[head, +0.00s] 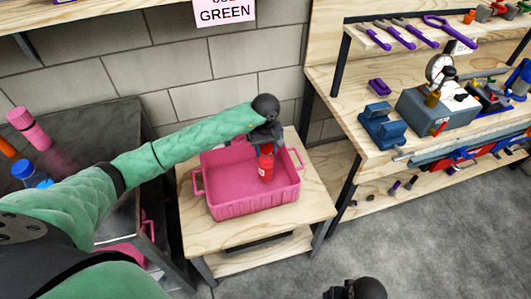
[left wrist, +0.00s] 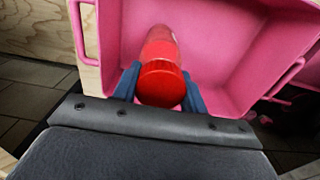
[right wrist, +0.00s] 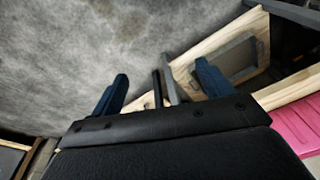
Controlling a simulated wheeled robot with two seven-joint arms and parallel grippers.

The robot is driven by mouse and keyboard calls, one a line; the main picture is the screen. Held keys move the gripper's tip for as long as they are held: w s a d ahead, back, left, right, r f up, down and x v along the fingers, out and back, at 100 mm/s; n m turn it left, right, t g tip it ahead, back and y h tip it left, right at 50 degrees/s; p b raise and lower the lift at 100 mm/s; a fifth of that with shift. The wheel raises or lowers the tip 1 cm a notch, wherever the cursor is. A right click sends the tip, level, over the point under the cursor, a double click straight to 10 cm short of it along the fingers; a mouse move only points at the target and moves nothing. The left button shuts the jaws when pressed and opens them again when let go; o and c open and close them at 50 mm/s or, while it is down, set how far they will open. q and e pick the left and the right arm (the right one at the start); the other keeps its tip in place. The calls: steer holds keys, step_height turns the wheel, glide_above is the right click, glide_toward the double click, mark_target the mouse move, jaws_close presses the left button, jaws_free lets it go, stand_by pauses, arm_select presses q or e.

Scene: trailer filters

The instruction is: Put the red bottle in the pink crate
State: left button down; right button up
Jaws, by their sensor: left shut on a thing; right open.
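The red bottle (head: 266,166) is upright within the pink crate's outline in the head view. My left gripper (head: 266,143) is shut on its upper part, from above. In the left wrist view the bottle (left wrist: 160,80) sits between the two blue fingers, over the crate's inside (left wrist: 225,50). I cannot tell whether its base touches the crate floor. The pink crate (head: 255,201) stands on a small wooden table and looks otherwise empty. My right gripper (right wrist: 160,90) is open and empty, above the floor near wooden furniture.
The small wooden table (head: 315,205) has narrow bare margins around the crate. A dark bin at the left holds a pink bottle (head: 30,128) and a blue-capped one (head: 32,175). A workbench (head: 350,80) with a vise and tools stands at the right. Grey floor (head: 440,225) is open at lower right.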

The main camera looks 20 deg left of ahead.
arm_select(q)
steer(key=shift+f+p, duration=0.35)
steer(key=shift+f, duration=1.1)
arm_select(e)
steer(key=shift+w+f, duration=0.2)
steer(key=shift+f, duration=1.75)
steer(key=shift+r, duration=0.1)
arm_select(q)
steer(key=shift+f, duration=0.1)
arm_select(e)
steer(key=shift+r, duration=0.25)
arm_select(q)
steer(key=c, duration=0.8)
jaws_free()
steer(key=shift+o, duration=0.2)
arm_select(e)
steer(key=shift+s+r, duration=0.1)
steer(key=shift+s, duration=0.05)
